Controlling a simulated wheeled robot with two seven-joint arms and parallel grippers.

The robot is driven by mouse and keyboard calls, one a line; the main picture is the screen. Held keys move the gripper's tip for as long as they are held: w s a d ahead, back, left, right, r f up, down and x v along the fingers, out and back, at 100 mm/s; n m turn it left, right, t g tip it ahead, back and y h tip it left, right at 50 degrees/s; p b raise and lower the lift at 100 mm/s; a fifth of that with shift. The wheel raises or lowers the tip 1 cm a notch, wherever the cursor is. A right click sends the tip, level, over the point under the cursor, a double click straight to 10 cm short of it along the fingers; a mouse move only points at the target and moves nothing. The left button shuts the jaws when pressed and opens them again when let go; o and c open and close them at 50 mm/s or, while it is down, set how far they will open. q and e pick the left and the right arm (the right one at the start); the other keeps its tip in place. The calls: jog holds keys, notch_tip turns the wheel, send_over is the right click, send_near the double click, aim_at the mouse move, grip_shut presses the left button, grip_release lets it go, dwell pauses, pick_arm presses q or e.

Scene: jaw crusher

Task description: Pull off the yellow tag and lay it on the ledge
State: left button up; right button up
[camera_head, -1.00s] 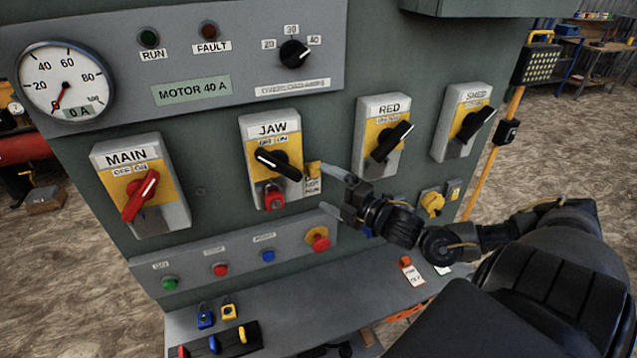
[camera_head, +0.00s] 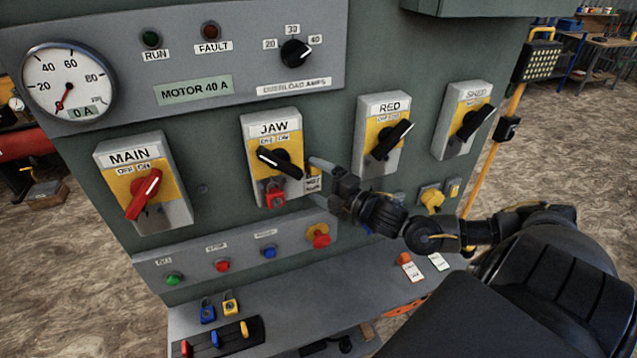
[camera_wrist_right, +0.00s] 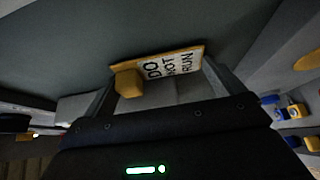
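The yellow-edged tag (camera_head: 314,183) reading "DO NOT RUN" hangs beside the lower right of the JAW switch (camera_head: 273,150). In the right wrist view the tag (camera_wrist_right: 172,67), with its yellow block (camera_wrist_right: 128,83), lies between the finger ends, its lettering sideways. My right gripper (camera_wrist_right: 160,80) has its fingers apart, one on each side of the tag; I see no clear grip. In the head view the right gripper (camera_head: 320,185) reaches the tag from the right and partly covers it. The grey ledge (camera_head: 285,325) runs below the panel. My left gripper is out of view.
A red padlock (camera_head: 274,195) hangs on the JAW switch. A red mushroom button (camera_head: 318,237) sits below. The ledge holds blue (camera_head: 207,312) and yellow (camera_head: 230,304) padlocks, a lock rack (camera_head: 220,340), and tags (camera_head: 410,270) at right. Its middle is clear.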

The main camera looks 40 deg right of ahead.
jog(key=shift+s+a+p, duration=0.3)
jog(key=shift+s, duration=0.5)
jog(key=shift+s+a+p, duration=0.25)
jog(key=shift+s+p, duration=0.05)
jog(key=shift+s, duration=0.55)
jog(key=shift+s+a+p, duration=0.3)
jog(key=shift+s, duration=0.5)
